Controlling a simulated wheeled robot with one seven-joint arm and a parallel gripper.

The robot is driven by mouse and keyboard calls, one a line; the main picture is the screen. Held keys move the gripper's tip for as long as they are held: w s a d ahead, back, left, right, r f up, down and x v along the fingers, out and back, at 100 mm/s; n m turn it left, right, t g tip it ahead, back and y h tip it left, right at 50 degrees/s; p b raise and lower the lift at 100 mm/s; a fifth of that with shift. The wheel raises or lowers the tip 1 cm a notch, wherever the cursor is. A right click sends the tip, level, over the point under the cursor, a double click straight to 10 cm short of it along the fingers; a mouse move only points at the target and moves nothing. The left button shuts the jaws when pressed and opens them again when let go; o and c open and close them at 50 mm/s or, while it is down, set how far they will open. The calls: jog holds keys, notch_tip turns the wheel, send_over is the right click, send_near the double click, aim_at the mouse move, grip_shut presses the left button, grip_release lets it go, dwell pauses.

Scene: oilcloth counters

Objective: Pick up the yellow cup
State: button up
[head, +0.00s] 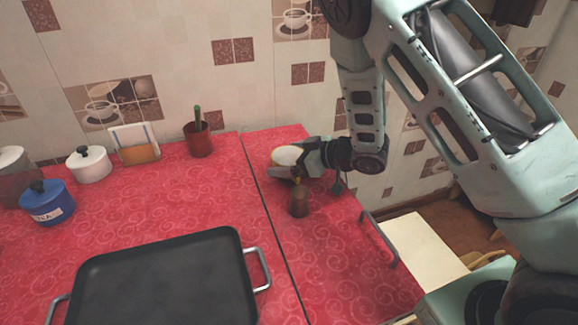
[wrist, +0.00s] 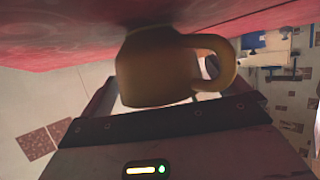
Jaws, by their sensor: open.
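The yellow cup (head: 286,155) stands upright on the right-hand red counter, near the wall; its pale inside shows in the head view. In the wrist view the cup (wrist: 155,68) looks ochre and fills the middle, with its handle to the right. That view is upside down, with the counter at the top. My gripper (head: 302,164) is open and low over the counter at the cup's right side. In the wrist view the cup lies ahead of and between the jaws, which are partly hidden. I cannot tell whether they touch it.
A small brown wooden item (head: 298,202) stands just in front of the cup and gripper. A large black pan (head: 165,285) lies front left. A red utensil pot (head: 199,141), a white canister (head: 89,165) and a blue canister (head: 47,203) stand farther left. The tiled wall is close behind.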

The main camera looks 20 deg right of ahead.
jog(key=c, duration=1)
jog(key=shift+c, duration=0.4)
jog(key=shift+r, duration=0.1)
